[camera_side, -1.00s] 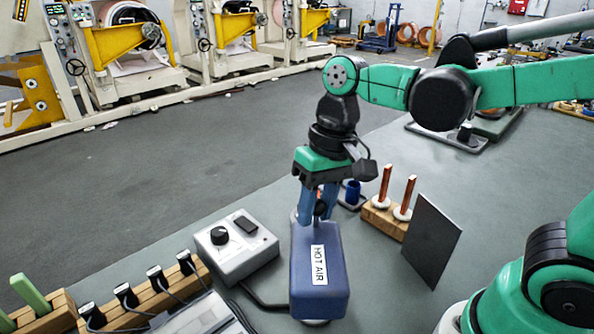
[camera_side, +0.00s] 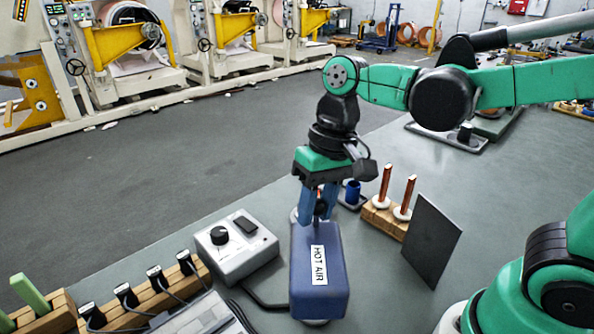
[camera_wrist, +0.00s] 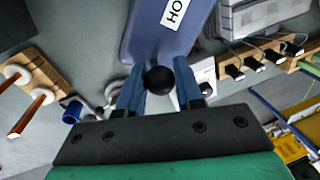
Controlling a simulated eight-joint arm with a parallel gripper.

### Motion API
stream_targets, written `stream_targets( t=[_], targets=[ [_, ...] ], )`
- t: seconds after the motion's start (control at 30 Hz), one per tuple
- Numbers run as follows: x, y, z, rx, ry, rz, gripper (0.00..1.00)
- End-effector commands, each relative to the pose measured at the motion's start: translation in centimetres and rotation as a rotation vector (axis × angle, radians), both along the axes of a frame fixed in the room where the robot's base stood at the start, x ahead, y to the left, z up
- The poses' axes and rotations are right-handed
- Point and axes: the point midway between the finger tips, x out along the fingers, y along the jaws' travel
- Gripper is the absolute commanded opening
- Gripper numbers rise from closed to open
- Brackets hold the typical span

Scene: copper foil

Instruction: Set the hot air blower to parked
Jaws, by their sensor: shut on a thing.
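The hot air blower (camera_side: 332,292) is a blue box with a white HOT AIR label, standing at the near middle of the bench. In the wrist view the blower (camera_wrist: 145,40) fills the top middle. A black ball knob (camera_wrist: 158,79) stands at its far end, by the side view. My gripper (camera_side: 318,211) points down over that end with its blue fingers around the knob. It is shut on the knob, with one finger on each side in the wrist view (camera_wrist: 158,95). Whatever is under the knob is mostly hidden by my fingers.
A grey control box (camera_side: 236,262) with a black dial stands left of the blower. Wooden racks (camera_side: 140,312) with cabled black plugs are at the near left. A wooden stand with copper rods (camera_side: 384,218) and a dark upright panel (camera_side: 430,240) are to the right, near a blue cup (camera_side: 353,192).

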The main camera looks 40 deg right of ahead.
Motion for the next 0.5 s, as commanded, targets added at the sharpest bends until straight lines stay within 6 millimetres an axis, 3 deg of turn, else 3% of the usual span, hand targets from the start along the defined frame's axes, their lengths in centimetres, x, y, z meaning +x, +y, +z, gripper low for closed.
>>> stream_targets(
  t=[0.5],
  targets=[
    [-0.23, -0.27, 0.04, 0.000, -0.001, -0.079, 0.00]
  ],
)
